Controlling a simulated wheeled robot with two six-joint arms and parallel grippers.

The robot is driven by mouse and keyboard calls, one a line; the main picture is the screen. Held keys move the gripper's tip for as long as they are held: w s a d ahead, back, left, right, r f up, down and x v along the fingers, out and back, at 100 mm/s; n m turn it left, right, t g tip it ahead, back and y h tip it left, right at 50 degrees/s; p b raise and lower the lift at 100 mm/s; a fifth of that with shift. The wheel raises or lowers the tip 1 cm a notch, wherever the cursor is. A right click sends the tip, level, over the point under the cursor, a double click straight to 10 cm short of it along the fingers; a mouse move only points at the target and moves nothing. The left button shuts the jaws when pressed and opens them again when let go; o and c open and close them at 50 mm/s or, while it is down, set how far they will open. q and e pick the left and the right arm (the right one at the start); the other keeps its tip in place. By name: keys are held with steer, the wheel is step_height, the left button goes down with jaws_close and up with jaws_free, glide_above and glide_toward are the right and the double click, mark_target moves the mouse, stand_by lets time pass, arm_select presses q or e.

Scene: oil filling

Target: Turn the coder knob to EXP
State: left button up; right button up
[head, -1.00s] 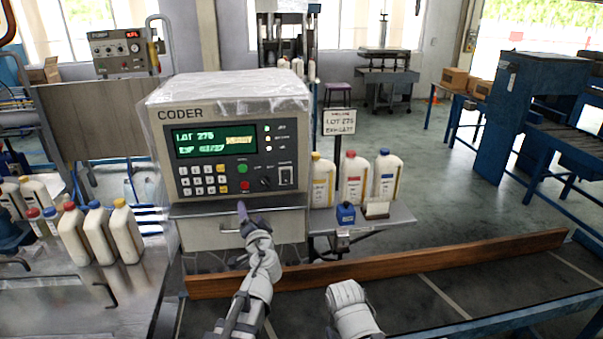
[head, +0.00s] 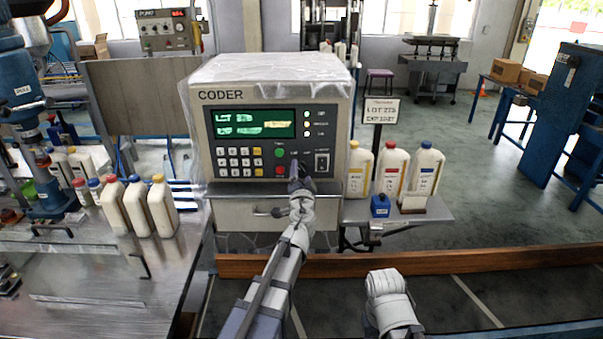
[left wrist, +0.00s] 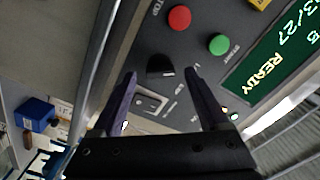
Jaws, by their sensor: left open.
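The coder (head: 265,110) is a beige box with a green-lit display and keypad, standing at the middle. Its black selector knob (left wrist: 160,66) shows in the left wrist view, with a light mark on its lower right side. In the head view my gripper covers the knob. My left gripper (head: 297,170) is at the panel; its fingers (left wrist: 161,76) are open, one each side of the knob with gaps between. The display (left wrist: 275,62) reads READY in the wrist view. My right arm shows low in the head view, but its fingers do not.
A red button (left wrist: 179,17) and a green button (left wrist: 218,44) sit close to the knob. A sign (head: 381,110) and several white bottles (head: 391,170) stand on the shelf at right. A drawer handle (head: 268,212) lies below the panel.

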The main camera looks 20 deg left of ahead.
arm_select(q)
steer(key=shift+w+a, duration=0.2)
steer(key=shift+w, duration=0.45)
jaws_close()
